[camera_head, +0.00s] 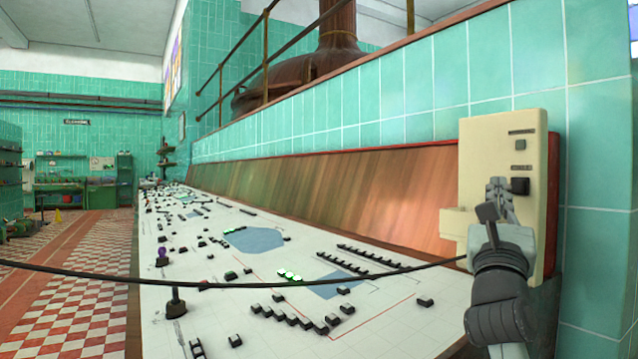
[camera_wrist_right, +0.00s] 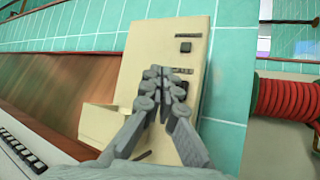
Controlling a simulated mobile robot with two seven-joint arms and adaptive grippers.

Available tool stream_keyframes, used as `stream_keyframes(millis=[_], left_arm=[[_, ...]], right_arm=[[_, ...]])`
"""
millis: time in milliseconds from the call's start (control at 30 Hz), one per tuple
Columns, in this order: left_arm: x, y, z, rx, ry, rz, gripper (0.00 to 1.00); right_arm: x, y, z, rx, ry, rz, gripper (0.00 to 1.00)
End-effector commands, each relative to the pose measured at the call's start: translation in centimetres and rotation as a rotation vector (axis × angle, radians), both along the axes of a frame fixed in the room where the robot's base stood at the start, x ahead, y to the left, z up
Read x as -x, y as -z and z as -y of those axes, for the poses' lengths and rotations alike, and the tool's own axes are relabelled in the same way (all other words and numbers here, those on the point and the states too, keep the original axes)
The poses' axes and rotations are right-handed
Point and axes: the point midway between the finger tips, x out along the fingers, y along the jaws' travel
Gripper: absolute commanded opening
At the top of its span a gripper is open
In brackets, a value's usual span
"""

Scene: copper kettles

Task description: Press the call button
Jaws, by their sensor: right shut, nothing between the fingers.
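A cream call box (camera_head: 485,140) is mounted on the tiled wall at the right. It has a small grey-green button (camera_head: 521,145) near the top and a darker square button (camera_head: 520,186) below, each under a label too small to read. The wrist view also shows the box (camera_wrist_right: 165,45), its upper button (camera_wrist_right: 185,47) and its lower button (camera_wrist_right: 181,88). My right gripper (camera_head: 498,186) is shut and empty in front of the box, its tips just left of the lower button. In the wrist view the fingertips (camera_wrist_right: 156,74) overlap the box face; whether they touch it I cannot tell. My left gripper is out of view.
A long white control desk (camera_head: 225,300) with black switches and an upright knob (camera_head: 176,303) runs along the left. A dark cable (camera_head: 250,285) hangs across to the box. A red coil (camera_wrist_right: 285,98) shows at the right of the wrist view.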

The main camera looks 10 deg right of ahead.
Motion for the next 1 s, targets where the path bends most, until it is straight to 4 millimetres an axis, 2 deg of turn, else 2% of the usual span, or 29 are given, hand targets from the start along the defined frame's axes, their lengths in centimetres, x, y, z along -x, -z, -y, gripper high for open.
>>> stream_keyframes(millis=[233, 1000], left_arm=[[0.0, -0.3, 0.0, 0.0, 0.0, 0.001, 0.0], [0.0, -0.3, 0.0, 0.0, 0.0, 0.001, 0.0]], right_arm=[[0.7, 0.0, -1.7, -0.001, 0.0, -0.001, 0.0], [0.8, 0.0, -1.8, 0.0, 0.001, 0.0, 0.0]])
